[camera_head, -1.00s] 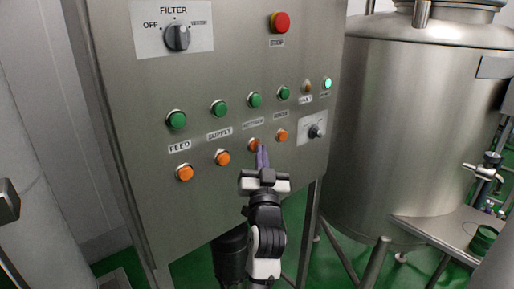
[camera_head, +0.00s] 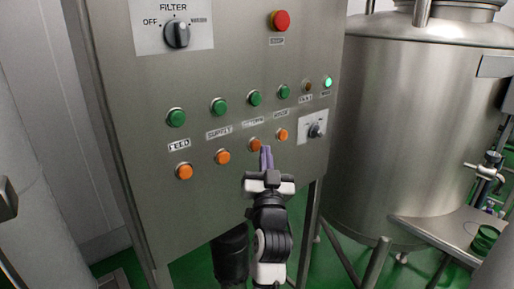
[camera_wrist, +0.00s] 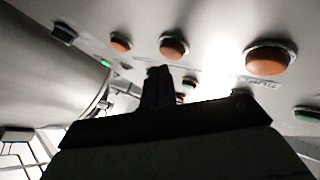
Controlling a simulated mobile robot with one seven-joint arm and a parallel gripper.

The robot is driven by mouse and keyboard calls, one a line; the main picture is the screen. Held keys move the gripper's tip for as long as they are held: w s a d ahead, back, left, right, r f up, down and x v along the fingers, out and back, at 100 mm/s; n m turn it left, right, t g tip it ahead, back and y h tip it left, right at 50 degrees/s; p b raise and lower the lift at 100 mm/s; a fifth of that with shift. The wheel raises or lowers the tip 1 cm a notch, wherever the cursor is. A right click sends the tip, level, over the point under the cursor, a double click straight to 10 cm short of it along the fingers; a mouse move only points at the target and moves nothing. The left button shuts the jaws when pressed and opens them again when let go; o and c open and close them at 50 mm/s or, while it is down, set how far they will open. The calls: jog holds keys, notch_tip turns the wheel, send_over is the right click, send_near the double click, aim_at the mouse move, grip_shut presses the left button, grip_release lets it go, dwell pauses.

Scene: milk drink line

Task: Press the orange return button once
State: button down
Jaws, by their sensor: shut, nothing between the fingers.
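The orange return button (camera_head: 254,144) is the third from the left in the lower row on the steel panel, below the return label, which is hard to read. My gripper (camera_head: 267,150) is shut and empty. Its purple fingertips appear just right of the return button, with the button's face in view. In the wrist view, the dark fingers (camera_wrist: 158,72) point at the panel, with the return button (camera_wrist: 173,46) just beyond the tips. A gap seems to show between them, but its depth is hard to judge.
Other orange buttons (camera_head: 222,157) (camera_head: 282,134) flank it, with green buttons (camera_head: 254,98) above. A red stop button (camera_head: 280,21), filter knob (camera_head: 177,34) and small dial (camera_head: 316,130) are on the panel. A steel tank (camera_head: 415,120) stands to the right.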

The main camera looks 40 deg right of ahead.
jog(key=s, duration=0.1)
jog(key=s+b, duration=0.1)
jog(key=s, duration=0.3)
jog(key=shift+d+b, duration=0.25)
jog(key=shift+b, duration=0.1)
dwell(0.8)
